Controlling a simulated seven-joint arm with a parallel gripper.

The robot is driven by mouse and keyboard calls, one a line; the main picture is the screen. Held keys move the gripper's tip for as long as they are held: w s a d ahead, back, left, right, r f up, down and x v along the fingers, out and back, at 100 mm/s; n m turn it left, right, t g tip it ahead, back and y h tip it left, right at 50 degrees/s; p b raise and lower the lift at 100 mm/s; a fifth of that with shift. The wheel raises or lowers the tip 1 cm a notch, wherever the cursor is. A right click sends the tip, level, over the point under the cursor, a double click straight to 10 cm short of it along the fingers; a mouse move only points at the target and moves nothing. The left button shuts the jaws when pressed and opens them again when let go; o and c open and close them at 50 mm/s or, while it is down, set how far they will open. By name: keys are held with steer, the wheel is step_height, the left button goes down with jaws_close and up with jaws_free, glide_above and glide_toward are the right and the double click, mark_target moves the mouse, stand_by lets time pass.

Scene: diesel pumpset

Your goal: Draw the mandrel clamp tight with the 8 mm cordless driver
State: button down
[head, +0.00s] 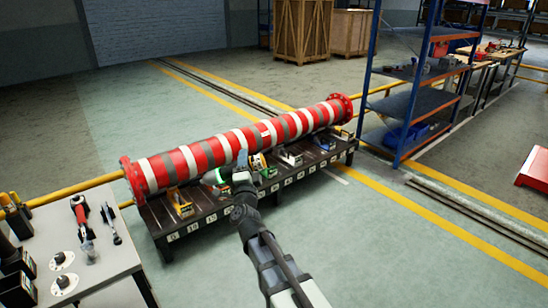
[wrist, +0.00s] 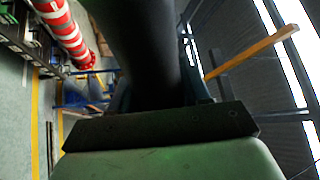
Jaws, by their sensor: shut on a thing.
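My gripper (head: 236,181) is at the end of my dark arm, over the front side of a low dark bench (head: 200,222). It is shut on what looks like a cordless driver, with a green and white part (head: 213,177) in the head view. In the wrist view its dark round handle (wrist: 140,50) stands between the jaws, above a pale green base (wrist: 165,163). Its size marking is not readable, and its bit is not visible. Several small clamp-like fixtures, among them an orange one (head: 180,203) and a whitish one (head: 291,156), stand on the bench; I cannot tell which is the mandrel clamp.
A long red, white and grey banded pipe (head: 205,155) with end flanges lies along the bench. A grey table (head: 95,268) at left bears a red-handled tool (head: 80,210) and a slim tool (head: 110,222). A blue shelf rack (head: 410,102) stands at right.

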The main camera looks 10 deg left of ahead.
steer(key=s+a+f+n+g+y, duration=0.1)
steer(key=s+a+f+y, duration=0.2)
steer(key=s+a, duration=0.75)
steer(key=s+a+f+g+y, duration=0.1)
steer(key=s+a+f+y, duration=0.15)
steer(key=s+a, duration=0.8)
steer(key=s+a+f+g+y, duration=0.1)
steer(key=s+a+f, duration=0.2)
steer(key=s+a, duration=0.5)
steer(key=s+a+f+g+y, duration=0.1)
steer(key=s+a+f+y, duration=0.1)
steer(key=s+a, duration=0.7)
steer(key=shift+s+f+n, duration=0.3)
steer(key=shift+s+f, duration=0.3)
steer(key=shift+f, duration=0.3)
steer(key=shift+y, duration=0.25)
steer(key=shift+s+a, duration=1.6)
steer(key=shift+s, duration=0.05)
steer(key=shift+s+a, duration=0.5)
stand_by(0.9)
